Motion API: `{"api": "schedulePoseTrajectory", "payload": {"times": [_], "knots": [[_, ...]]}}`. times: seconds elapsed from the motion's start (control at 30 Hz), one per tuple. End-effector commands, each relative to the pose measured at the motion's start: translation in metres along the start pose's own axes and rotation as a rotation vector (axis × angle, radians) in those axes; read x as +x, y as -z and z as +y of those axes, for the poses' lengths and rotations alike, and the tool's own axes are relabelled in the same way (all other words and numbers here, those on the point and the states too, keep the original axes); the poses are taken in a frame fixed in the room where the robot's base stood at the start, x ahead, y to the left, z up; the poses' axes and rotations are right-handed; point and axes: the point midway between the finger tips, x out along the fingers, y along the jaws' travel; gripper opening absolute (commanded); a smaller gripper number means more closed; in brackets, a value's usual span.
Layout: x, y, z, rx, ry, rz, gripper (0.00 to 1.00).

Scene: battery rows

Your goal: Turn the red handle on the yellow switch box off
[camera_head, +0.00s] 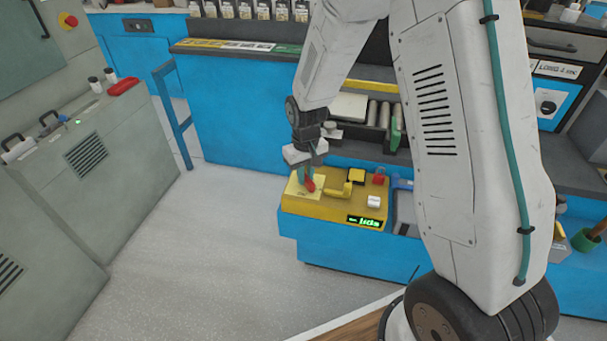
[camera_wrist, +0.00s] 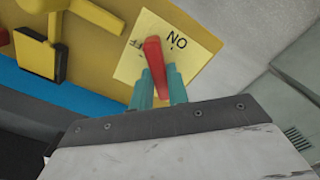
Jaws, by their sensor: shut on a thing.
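The yellow switch box (camera_head: 337,213) stands on a blue bench in the head view. Its red handle (camera_head: 310,186) is near the left end, over a pale yellow label.
The box also carries a yellow lever (camera_head: 338,191), a yellow block (camera_head: 356,175), a red button (camera_head: 378,180), a white knob (camera_head: 374,201) and a green-lit display (camera_head: 366,221). A grey cabinet (camera_head: 110,150) stands left. Open floor lies between.

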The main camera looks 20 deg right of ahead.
Motion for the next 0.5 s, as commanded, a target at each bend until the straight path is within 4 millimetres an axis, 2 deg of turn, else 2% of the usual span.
{"api": "schedulePoseTrajectory", "payload": {"times": [0.5], "knots": [[-0.0029,0.0051,0.0002,-0.479,-0.004,0.013,0.00]]}}
